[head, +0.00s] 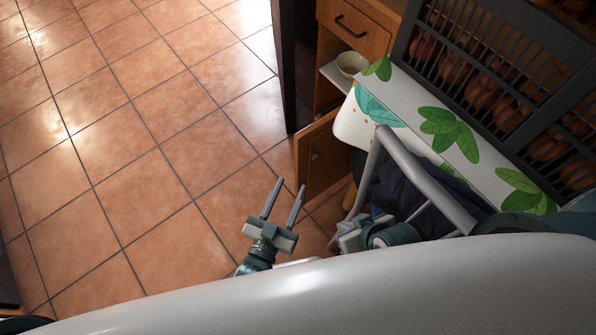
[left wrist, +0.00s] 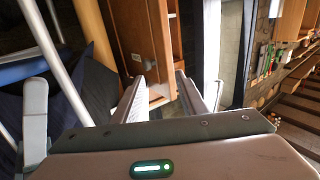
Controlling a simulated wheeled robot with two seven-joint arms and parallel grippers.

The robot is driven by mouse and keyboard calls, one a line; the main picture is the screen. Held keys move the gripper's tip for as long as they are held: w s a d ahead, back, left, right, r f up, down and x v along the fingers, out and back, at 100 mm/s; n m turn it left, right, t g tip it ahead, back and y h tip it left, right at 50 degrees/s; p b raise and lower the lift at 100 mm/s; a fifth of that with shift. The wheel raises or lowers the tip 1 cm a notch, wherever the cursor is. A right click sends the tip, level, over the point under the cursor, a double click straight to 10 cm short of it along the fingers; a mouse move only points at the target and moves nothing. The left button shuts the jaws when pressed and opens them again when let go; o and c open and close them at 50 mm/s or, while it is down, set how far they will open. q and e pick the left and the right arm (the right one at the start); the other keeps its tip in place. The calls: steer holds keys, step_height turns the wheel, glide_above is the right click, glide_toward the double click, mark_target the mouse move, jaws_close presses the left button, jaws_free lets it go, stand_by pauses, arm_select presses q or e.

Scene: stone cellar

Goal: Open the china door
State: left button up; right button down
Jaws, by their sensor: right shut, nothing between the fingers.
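The wooden cabinet door (head: 316,158), with a small dark knob, stands ajar below a drawer, swung out from the cabinet. It also shows in the left wrist view (left wrist: 137,30), with its knob low on the panel. My left gripper (head: 284,184) is open and empty, its fingers pointing up towards the door's lower left, apart from it in the head view. In the left wrist view its two fingers frame the door's lower edge and the cabinet opening. My right gripper (head: 352,236) is shut and empty, partly hidden by a grey tube frame.
The grey tube frame (head: 425,178) with dark fabric stands right of the door. A leaf-patterned surface (head: 400,95) and a dark slatted rack (head: 490,75) lie beyond. A bowl (head: 351,63) sits on a cabinet shelf. The tiled floor (head: 140,130) at left is clear.

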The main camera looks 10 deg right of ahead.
arm_select(q)
steer(key=v, duration=0.4)
steer(key=shift+a, duration=0.1)
stand_by(0.5)
